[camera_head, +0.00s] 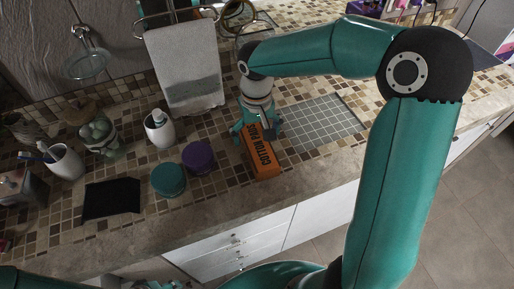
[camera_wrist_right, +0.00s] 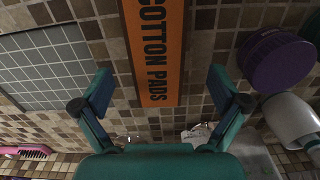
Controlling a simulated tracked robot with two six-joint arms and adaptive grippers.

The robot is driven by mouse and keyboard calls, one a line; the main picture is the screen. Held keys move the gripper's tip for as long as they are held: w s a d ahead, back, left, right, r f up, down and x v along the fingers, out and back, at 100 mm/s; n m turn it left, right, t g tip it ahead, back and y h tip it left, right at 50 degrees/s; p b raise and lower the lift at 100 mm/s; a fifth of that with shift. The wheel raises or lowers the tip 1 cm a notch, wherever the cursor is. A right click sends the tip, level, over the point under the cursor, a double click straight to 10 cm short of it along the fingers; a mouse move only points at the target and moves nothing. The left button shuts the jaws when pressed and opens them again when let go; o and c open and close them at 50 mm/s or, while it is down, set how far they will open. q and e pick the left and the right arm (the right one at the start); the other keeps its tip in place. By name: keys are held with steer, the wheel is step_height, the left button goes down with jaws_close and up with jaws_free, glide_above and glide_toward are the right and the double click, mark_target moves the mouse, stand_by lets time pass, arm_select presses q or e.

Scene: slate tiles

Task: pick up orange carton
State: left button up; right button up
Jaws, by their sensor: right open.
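The orange carton (camera_head: 262,158), labelled "COTTON PADS", lies on the tiled counter near its front edge. In the right wrist view the carton (camera_wrist_right: 156,45) runs down from the top edge of the picture, its near end between my fingers. My right gripper (camera_head: 257,130) is over the carton's far end in the head view. In the wrist view my right gripper (camera_wrist_right: 164,88) is open, with a finger on each side of the carton and a gap on both sides. My left gripper is not in view; only a bit of teal arm shows at the lower left.
A purple round container (camera_head: 198,157) and a teal one (camera_head: 168,179) stand left of the carton. A grey grid mat (camera_head: 318,122) lies to its right. A white dispenser (camera_head: 159,129), a black cloth-like square (camera_head: 112,198) and a hanging towel (camera_head: 186,65) are further left.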

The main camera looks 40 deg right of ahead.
mark_target(258, 143)
steer(key=shift+d+f+p, duration=0.15)
steer(key=shift+f+p, duration=0.45)
steer(key=shift+f, duration=2.15)
steer(key=c, duration=1.3)
